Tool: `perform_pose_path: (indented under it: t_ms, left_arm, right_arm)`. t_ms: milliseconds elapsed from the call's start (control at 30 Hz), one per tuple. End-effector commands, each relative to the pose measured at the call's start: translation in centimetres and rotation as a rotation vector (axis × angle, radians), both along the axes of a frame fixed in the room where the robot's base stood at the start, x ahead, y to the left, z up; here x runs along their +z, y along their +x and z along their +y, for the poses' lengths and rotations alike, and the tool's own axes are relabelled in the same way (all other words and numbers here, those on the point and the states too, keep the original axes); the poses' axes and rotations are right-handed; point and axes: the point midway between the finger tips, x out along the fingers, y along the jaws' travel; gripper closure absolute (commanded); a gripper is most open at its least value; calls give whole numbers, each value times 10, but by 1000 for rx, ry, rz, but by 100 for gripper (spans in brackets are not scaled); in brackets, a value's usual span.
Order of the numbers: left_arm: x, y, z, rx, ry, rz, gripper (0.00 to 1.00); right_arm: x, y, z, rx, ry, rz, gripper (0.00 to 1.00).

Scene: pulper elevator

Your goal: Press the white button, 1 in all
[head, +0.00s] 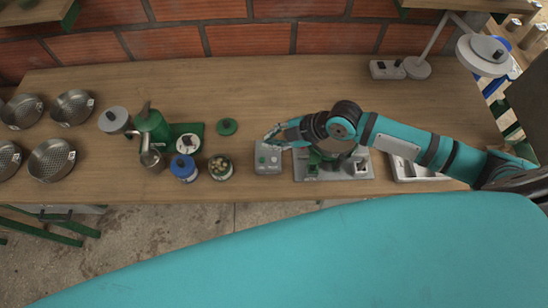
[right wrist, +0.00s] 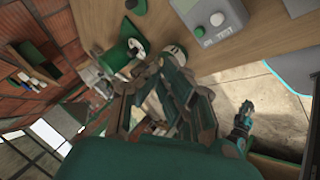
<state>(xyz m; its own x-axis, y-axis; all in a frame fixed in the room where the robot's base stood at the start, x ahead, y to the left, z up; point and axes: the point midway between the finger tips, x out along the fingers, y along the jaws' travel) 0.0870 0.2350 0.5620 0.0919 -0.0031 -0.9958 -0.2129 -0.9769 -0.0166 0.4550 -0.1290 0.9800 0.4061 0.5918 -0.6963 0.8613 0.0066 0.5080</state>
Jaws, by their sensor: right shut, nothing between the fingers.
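A grey control box (head: 267,168) sits near the front edge of the wooden table. In the right wrist view the box shows at the top right, with a green button and a pale whitish button (right wrist: 217,19) beside it, above lettering that seems to read ON and TEST. My right gripper (head: 270,137) is shut and empty, at the back edge of the box in the head view. Whether it touches the box cannot be told. In the right wrist view its fingers fill the middle, apart from the buttons.
Left of the box stand an open jar (head: 221,167), a blue-lidded jar (head: 184,167) and a green grinder-like device (head: 152,125). A metal-based device (head: 333,168) stands right of it, under my arm. Sieves (head: 51,160) lie far left. The table's back middle is clear.

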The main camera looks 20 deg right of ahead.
Motion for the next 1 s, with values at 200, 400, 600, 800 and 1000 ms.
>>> perform_pose_path:
  t_ms: [200,400,600,800,1000]
  left_arm:
    - [-15,-1,0,0,-1,1,100]
    - [-37,-1,0,0,-1,1,100]
    - [-61,-1,0,0,-1,1,100]
    - [-71,-1,0,0,-1,1,100]
    - [-71,-1,0,0,-1,1,100]
  right_arm:
    - [-18,0,0,-1,1,2,100]
    - [-46,-1,0,-1,0,2,100]
    - [-74,0,0,-1,0,1,100]
    - [-87,0,0,-1,0,1,100]
    - [-87,0,0,-1,0,1,100]
